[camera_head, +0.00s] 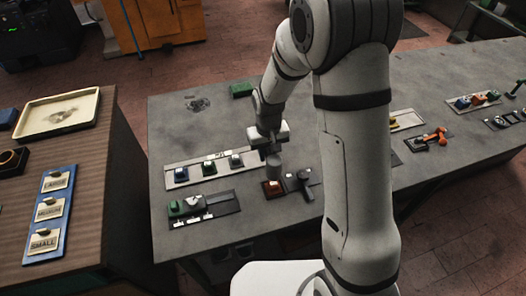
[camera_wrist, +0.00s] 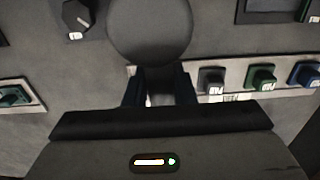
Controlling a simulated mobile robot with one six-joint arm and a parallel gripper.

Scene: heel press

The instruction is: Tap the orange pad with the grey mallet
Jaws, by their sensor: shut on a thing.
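My gripper (camera_head: 270,150) is shut on the grey mallet (camera_head: 273,168), which hangs below it in the head view. In the wrist view my gripper (camera_wrist: 158,90) has its two fingers around the mallet's handle, and the round dark grey mallet head (camera_wrist: 150,28) fills the top middle. The orange pad (camera_head: 272,188), a dull reddish-orange block, sits on a dark plate just below the mallet in the head view. I cannot tell whether they touch. The pad does not show in the wrist view, where the mallet head may hide it.
A dark grey knob-like fixture (camera_head: 303,182) stands right beside the pad. A row of small switches lies on a pale strip (camera_head: 195,182) to the left. A plate with a green block (camera_head: 175,207) lies in front of that. The grey bench (camera_head: 215,120) is mostly bare behind.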

